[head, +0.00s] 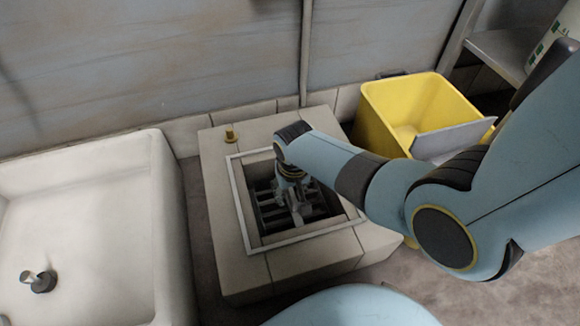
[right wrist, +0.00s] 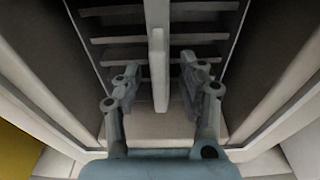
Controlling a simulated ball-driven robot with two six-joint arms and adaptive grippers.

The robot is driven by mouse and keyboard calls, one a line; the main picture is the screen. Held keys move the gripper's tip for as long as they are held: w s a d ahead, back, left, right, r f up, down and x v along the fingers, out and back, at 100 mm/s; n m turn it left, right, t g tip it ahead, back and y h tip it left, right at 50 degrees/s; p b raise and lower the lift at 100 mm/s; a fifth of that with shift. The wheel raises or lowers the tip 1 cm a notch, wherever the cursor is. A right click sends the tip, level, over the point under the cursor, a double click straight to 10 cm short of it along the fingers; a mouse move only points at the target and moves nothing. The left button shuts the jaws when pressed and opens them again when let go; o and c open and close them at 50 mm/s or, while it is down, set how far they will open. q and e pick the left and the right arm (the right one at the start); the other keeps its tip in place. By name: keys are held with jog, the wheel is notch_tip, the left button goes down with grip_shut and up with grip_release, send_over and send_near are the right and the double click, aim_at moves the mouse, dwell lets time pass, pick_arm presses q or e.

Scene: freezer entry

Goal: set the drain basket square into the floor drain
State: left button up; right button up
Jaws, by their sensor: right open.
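The floor drain (head: 239,200) is a square opening with a pale rim in a raised tiled block. The drain basket (head: 322,209) shows inside it as grey slats, below the rim. Its slats also show in the right wrist view (right wrist: 200,37), with a pale bar (right wrist: 158,62) running across them. My right gripper (head: 298,213) reaches down into the drain opening. In the right wrist view its open fingers (right wrist: 160,76) stand on either side of the bar, with gaps on both sides. I cannot tell whether the basket sits fully square. My left gripper is out of view.
A white basin (head: 90,220) stands left of the block. A small brass fitting (head: 231,134) stands on the block's back left corner. A yellow bucket (head: 400,105) stands behind my right arm, and a grey shelf (head: 497,52) is at the upper right. The wall is close behind.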

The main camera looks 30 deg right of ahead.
notch_tip(320, 180, up, 12)
jog(key=s, duration=0.1)
jog(key=shift+s+a, duration=0.25)
